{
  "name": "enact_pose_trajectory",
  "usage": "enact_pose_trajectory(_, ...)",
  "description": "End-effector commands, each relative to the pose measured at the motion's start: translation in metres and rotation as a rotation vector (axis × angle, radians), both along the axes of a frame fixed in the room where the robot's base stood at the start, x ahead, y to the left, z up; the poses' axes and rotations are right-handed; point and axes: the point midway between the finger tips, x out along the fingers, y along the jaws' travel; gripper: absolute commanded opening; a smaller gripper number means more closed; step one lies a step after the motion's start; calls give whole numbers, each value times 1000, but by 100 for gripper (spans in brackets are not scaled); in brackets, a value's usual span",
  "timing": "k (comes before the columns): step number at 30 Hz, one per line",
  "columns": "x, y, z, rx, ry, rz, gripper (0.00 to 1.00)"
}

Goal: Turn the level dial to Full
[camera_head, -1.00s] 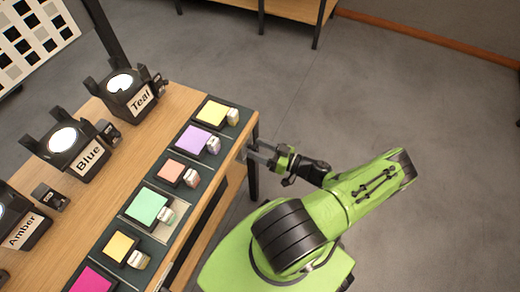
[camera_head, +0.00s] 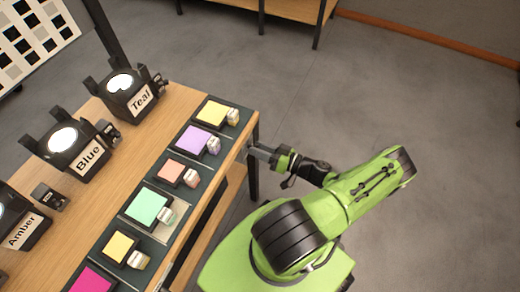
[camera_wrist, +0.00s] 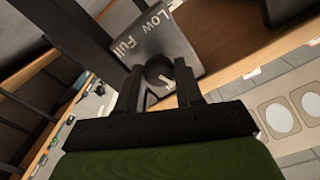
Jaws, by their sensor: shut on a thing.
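The level dial (camera_wrist: 159,72) is a round dark knob on a grey box (camera_wrist: 180,46) marked "Low" and "Full", seen in the wrist view. A pale pointer mark shows on the knob's lower right side, away from both words. My gripper (camera_wrist: 160,80) is shut on the dial, one finger on each side of it. In the head view my gripper (camera_head: 252,150) is at the right edge of the wooden table (camera_head: 150,150), and the dial is hidden there.
A row of coloured squares with small knobbed faders, such as the purple square (camera_head: 194,139), runs along the table's right side. Lamps labelled Teal (camera_head: 130,95), Blue (camera_head: 77,150) and Amber (camera_head: 20,225) stand to the left.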

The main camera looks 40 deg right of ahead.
Motion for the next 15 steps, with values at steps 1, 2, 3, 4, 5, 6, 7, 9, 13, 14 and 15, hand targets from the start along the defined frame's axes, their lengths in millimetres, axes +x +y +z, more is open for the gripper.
enact_pose_trajectory(1,0,-1,0,33,13,0,5)
enact_pose_trajectory(2,0,-1,-1,59,22,0,5)
enact_pose_trajectory(3,0,-1,-1,93,36,0,5)
enact_pose_trajectory(4,0,-1,-1,121,45,0,5)
enact_pose_trajectory(5,0,-1,-1,147,55,0,5)
enact_pose_trajectory(6,0,-1,-1,184,67,0,5)
enact_pose_trajectory(7,0,-1,-1,211,77,0,5)
enact_pose_trajectory(9,0,-1,-1,274,99,0,5)
enact_pose_trajectory(13,0,-1,-2,390,140,-1,5)
enact_pose_trajectory(14,0,-1,-2,417,149,-1,5)
enact_pose_trajectory(15,0,-1,-2,453,163,-1,5)
